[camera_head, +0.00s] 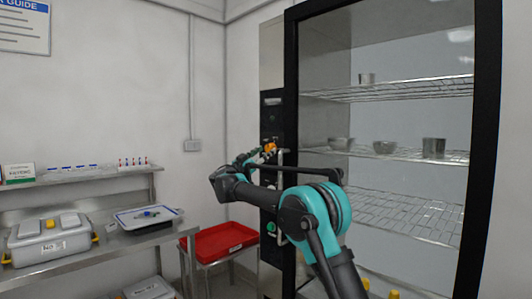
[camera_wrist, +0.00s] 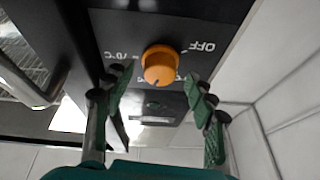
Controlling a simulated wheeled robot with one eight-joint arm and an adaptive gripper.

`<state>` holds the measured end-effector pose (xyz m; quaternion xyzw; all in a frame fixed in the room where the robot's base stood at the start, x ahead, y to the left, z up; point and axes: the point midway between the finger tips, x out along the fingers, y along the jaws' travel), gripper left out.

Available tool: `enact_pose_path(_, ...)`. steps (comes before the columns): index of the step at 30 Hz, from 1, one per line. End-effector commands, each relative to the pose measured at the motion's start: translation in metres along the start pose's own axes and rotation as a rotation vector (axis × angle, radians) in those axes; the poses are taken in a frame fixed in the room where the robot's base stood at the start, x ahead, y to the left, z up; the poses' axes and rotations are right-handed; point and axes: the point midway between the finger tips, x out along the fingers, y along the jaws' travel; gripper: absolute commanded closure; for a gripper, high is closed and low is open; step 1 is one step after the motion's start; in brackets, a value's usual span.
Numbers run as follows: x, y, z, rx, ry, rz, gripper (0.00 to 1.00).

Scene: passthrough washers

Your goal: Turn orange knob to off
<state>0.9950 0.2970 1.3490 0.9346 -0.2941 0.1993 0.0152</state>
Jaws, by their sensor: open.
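The orange knob (camera_wrist: 158,65) is on a black panel with white lettering in the wrist view. The word OFF is printed to its upper right and a degree marking to its left. In the head view the knob (camera_head: 269,147) is a small orange spot beside the tip of my arm. My gripper (camera_wrist: 158,98) is open, with one green finger on each side and the knob between and just beyond the tips. I see no clear contact with the knob. In the head view my gripper (camera_head: 250,158) reaches to the panel and its fingers are small and partly hidden.
The black control panel (camera_head: 272,115) runs down the left side of a glass-front cabinet with wire shelves (camera_head: 400,154) and metal bowls. A vertical handle (camera_head: 280,175) stands close by the gripper. A red tray (camera_head: 215,243) and a steel bench (camera_head: 95,238) are at left.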

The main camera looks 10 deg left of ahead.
Motion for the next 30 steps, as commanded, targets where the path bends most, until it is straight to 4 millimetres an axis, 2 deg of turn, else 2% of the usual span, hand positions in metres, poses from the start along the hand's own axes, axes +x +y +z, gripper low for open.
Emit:
enact_pose_path(4,0.0099,0.0005,0.0004,0.0,0.0,0.001,0.44)
enact_pose_path(13,0.0116,0.0004,0.0003,0.0,0.0,0.001,0.44)
enact_pose_path(25,0.0115,0.0004,0.0002,0.0,0.0,0.001,0.92)
enact_pose_path(30,0.0115,0.0006,0.0001,-0.005,-0.001,-0.002,0.94)
